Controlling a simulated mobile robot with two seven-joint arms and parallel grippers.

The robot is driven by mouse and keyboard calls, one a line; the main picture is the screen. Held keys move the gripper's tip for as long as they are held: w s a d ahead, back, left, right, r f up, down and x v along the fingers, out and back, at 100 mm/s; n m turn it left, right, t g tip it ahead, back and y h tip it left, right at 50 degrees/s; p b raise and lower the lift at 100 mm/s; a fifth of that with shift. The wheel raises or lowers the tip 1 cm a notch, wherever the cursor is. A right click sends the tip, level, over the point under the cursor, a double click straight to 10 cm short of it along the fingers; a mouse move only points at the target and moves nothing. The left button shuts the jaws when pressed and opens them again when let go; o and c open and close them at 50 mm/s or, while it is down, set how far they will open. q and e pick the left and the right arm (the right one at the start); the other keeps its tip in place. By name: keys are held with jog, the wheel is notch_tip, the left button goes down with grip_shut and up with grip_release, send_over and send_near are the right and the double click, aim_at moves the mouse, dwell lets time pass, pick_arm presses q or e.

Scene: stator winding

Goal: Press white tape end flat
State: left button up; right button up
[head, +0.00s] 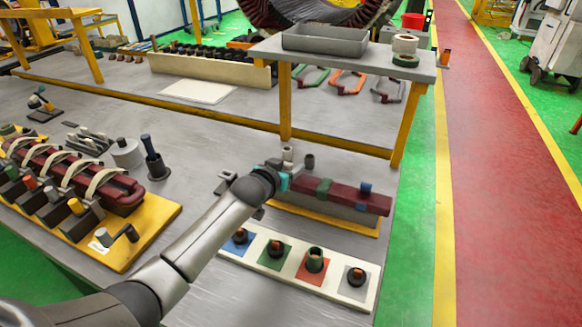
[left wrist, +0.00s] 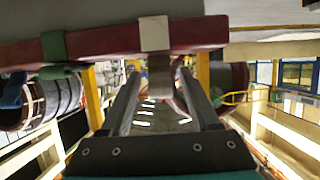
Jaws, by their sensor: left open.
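A dark red bar (head: 335,195) lies raised over a yellow base on the bench, with green and blue bands around it. In the left wrist view the red bar (left wrist: 110,42) crosses the top, with a white tape band (left wrist: 155,32) around it. Contact with the tape cannot be told. The white tape is not clear in the head view. My right gripper is not seen.
A white board (head: 240,258) with coloured squares and small parts lies in front of the bar. A raised grey shelf (head: 340,60) on yellow legs stands behind, carrying a tray (head: 325,40) and tape rolls (head: 404,44). A coil fixture (head: 75,178) stands at left.

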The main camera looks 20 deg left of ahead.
pick_arm(q)
jog(key=shift+x, duration=1.1)
jog(key=shift+c, duration=0.3)
grip_shut()
